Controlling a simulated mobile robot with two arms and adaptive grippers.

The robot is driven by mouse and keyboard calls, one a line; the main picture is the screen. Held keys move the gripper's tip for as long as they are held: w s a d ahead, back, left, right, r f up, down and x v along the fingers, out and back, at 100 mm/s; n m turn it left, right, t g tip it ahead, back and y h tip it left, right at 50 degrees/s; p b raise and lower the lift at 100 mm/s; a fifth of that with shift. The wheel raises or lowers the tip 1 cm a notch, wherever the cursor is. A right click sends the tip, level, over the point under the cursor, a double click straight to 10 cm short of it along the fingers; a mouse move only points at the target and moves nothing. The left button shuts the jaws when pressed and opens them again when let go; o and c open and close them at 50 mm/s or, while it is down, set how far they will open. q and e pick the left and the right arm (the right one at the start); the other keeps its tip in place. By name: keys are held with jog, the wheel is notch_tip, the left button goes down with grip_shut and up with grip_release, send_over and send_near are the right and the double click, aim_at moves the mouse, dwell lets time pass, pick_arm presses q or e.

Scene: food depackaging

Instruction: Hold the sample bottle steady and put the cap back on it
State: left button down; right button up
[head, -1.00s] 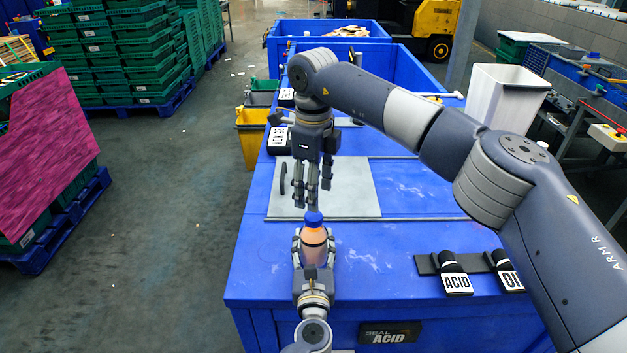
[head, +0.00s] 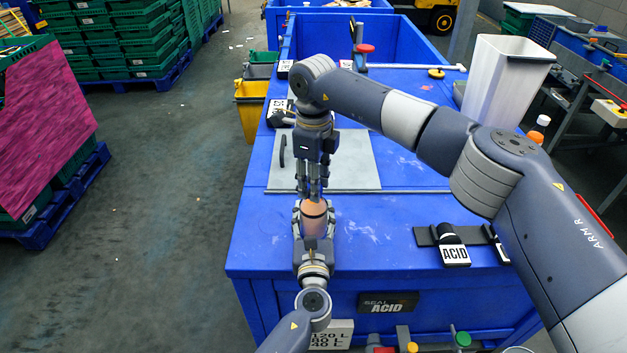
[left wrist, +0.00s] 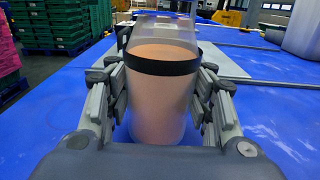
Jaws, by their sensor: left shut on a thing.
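The sample bottle (head: 313,222) stands upright at the front of the blue bench, with orange-pink contents. My left gripper (head: 313,208) is shut around the bottle, with a finger on each side in the left wrist view. My right gripper (head: 313,187) points down directly over the bottle top, fingers close together at the neck. The blue cap is not visible now; the right fingers cover that spot. Their grip on it cannot be made out.
A grey plate (head: 350,165) lies on the blue bench (head: 390,210) behind the bottle. A white bin (head: 505,80) stands at back right. The bench around the bottle is clear.

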jog(key=o, duration=1.2)
jog(key=shift+o, duration=0.2)
notch_tip(320, 180, up, 12)
pick_arm(q)
jog(key=c, duration=0.6)
grip_release()
jog(key=shift+c, duration=0.2)
jog(key=s, duration=1.2)
